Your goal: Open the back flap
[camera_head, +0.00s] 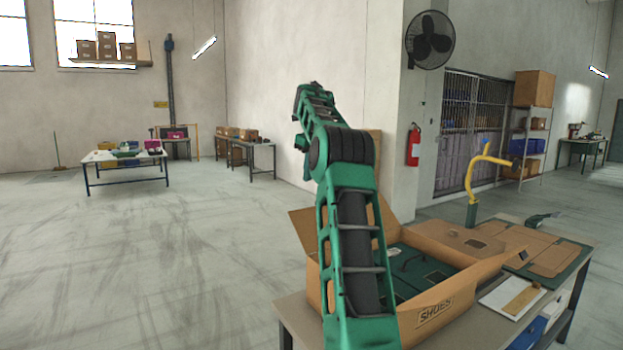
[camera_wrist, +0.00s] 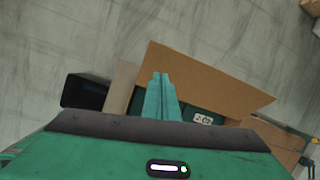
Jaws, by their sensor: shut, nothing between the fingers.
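The cardboard shoe box (camera_head: 435,312), marked "SHOES", stands on the table, with a dark green interior. In the head view a left flap (camera_head: 305,232) leans outward and a brown flap (camera_head: 388,214) rises at the back, partly behind my arm. In the wrist view a wide brown flap (camera_wrist: 215,82) slants outward over the floor. My gripper (camera_wrist: 161,77) is shut and empty, its green fingertips overlapping that flap near its left end. I cannot tell whether they touch it. My gripper is not visible in the head view.
The table (camera_head: 290,312) also bears a green mat with flat cardboard (camera_head: 553,256), a white tray (camera_head: 497,300) and a yellow curved stand (camera_head: 472,180) at the back. A black object (camera_wrist: 85,92) shows left in the wrist view.

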